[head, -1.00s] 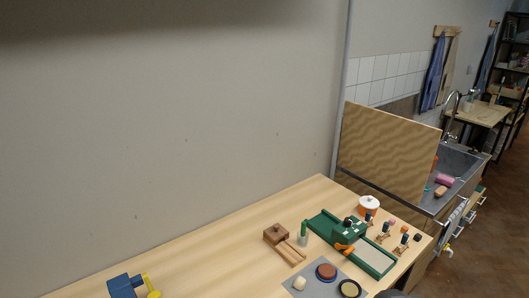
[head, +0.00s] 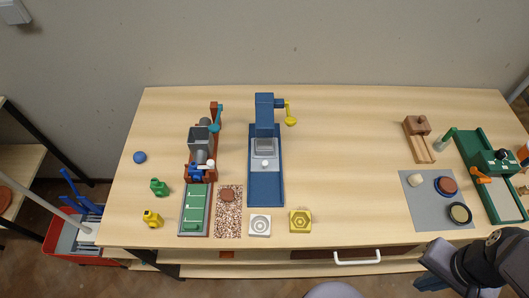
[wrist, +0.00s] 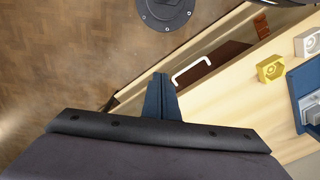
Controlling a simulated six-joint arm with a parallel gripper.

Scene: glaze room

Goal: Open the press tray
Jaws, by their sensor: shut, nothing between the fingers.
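The blue press (head: 265,105) stands left of the middle of the table in the head view, with a yellow lever at its right. A grey tray-like part with a pale knob (head: 264,163) sits on the blue bed (head: 265,190) close to the column. The bed in front of it is bare. The press also shows partly at the right edge of the wrist view (wrist: 300,97). My gripper (wrist: 160,76) is shut and empty, its blue fingers together in the wrist view. It is beyond the table's front edge, well away from the press.
A white drawer handle (head: 357,258) is below the table's front edge. A white block (head: 260,225) and a yellow block (head: 300,221) stand near the front of the bed. A grinder-like device (head: 201,150) is left of the press. A green device (head: 492,165) is far right.

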